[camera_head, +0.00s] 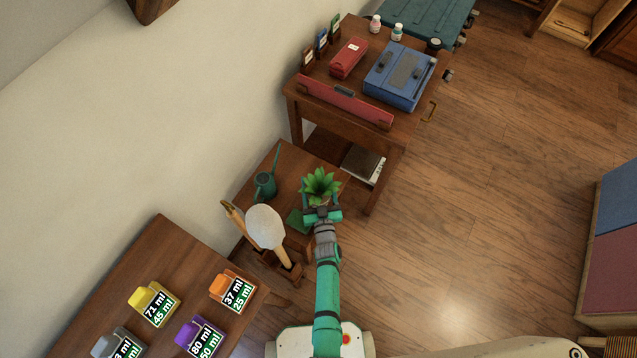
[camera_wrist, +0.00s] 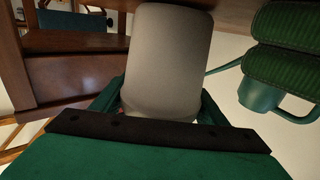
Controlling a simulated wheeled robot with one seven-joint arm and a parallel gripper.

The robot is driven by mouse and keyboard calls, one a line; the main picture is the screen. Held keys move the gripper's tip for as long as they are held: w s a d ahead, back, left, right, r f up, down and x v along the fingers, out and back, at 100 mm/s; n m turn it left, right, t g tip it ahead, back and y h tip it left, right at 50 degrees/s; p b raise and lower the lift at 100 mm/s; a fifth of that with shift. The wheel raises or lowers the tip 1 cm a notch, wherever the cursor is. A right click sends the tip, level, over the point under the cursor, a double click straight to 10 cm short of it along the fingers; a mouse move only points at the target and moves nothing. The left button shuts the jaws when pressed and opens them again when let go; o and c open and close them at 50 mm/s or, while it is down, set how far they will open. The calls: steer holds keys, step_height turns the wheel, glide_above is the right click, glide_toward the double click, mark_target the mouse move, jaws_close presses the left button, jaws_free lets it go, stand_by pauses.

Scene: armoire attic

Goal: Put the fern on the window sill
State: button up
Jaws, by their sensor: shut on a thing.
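The fern (camera_head: 320,184) is a small plant with spiky green leaves, above the small wooden table in the head view. My gripper (camera_head: 321,209) is at the fern's near side and shut on it. In the wrist view, the fern's grey pot (camera_wrist: 166,62) fills the space between the two fingers of my gripper (camera_wrist: 160,108). The leaves do not show there. Whether the pot touches the table is unclear. No window sill can be made out in either view.
The small table (camera_head: 291,161) holds a green watering can (camera_head: 264,186) and a dark green item (camera_head: 297,219). A white-headed tool (camera_head: 265,227) stands close left of my arm. A taller desk (camera_head: 378,128) with boxes stands beyond. Open floor (camera_head: 480,200) lies right.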

stand_by(0.3)
steer(key=o, duration=1.4)
steer(key=shift+f, duration=0.15)
steer(key=shift+c, duration=0.2)
steer(key=shift+o, duration=0.9)
